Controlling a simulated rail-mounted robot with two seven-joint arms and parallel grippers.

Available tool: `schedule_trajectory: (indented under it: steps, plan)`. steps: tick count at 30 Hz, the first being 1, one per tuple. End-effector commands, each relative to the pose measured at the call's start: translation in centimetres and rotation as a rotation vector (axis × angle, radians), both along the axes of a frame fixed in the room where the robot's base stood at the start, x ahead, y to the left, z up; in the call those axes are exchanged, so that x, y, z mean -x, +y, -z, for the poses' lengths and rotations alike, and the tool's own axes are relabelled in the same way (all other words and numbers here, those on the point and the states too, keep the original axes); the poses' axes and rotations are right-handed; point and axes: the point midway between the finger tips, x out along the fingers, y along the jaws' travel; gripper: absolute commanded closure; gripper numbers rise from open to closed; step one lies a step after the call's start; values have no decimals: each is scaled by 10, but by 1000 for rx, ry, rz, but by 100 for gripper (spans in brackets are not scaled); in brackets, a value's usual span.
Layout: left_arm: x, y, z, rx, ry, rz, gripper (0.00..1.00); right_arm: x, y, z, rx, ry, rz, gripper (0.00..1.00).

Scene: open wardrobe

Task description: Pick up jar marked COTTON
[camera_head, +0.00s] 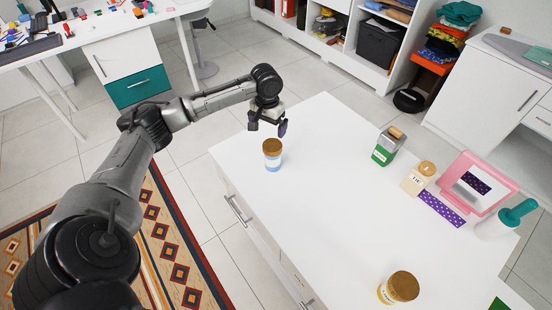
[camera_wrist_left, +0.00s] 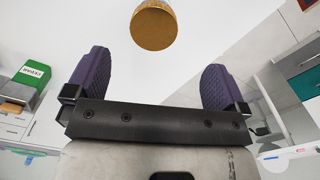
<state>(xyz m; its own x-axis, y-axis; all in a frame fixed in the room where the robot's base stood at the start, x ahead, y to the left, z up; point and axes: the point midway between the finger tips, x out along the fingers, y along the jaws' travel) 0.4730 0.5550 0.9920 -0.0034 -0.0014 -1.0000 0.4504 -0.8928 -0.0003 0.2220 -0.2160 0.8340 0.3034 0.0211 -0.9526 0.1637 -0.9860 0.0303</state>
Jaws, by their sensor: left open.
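A jar with a brown lid and a white and light-blue body (camera_head: 273,160) stands upright near the left corner of the white cabinet top (camera_head: 330,200). Its brown round lid also shows in the left wrist view (camera_wrist_left: 154,26), beyond the fingertips. A cream jar (camera_head: 414,184) with a brown lid stands at the right. A yellow-labelled jar (camera_head: 397,289) with a brown lid stands at the front. I cannot read COTTON on any of them. My left gripper (camera_head: 268,123) is open and empty, just behind and above the blue jar, apart from it. My right gripper is out of view.
A green and grey box (camera_head: 386,149), a pink-framed mirror (camera_head: 479,181), a purple patterned strip (camera_head: 441,209) and a white bottle with a teal top (camera_head: 505,220) are at the right. The middle of the cabinet top is clear. A cluttered desk (camera_head: 105,24) stands at upper left.

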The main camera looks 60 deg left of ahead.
Motion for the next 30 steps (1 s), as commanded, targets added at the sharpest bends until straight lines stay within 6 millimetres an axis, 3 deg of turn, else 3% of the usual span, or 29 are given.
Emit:
schedule_trajectory:
  steps: [12,25,30]
  plan:
    - [-1,-1,68,0,0,-8,0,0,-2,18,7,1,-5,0]
    - [-2,-1,89,-1,0,-6,0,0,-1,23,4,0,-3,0]
    - [-6,-2,109,0,-1,-5,0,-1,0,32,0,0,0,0]
